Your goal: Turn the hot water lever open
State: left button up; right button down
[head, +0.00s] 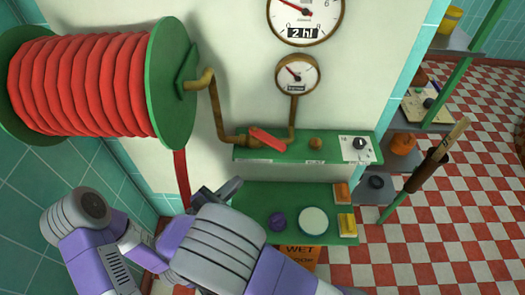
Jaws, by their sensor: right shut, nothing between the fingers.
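A red lever (268,141) sits on the brass pipe fitting at the upper green shelf (350,148), lying at a slant down to the right. I take it as the hot water lever; no label on it can be read. My right gripper (224,189) is in front of and below the lever, apart from it, near the left end of the lower green shelf. Its dark fingers are shut and empty, and partly hidden by my own wrist. My left gripper is not in view.
A red hose reel (85,85) stands out at the upper left. Two gauges (304,18) (297,75) hang above the lever. The lower shelf (258,197) holds a purple knob (277,221), a white disc (313,221) and small blocks.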

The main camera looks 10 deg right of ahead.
aim_at(272, 145)
jog(key=x, duration=0.4)
jog(key=b+x, duration=0.1)
jog(key=x, duration=0.4)
jog(key=r+b+x, duration=0.1)
jog(key=x, duration=0.3)
jog(key=shift+w+d, duration=0.2)
jog(key=shift+w, duration=0.2)
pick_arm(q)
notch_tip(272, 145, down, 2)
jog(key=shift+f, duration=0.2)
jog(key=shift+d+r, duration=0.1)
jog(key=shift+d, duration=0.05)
pick_arm(e)
jog(key=shift+t, duration=0.5)
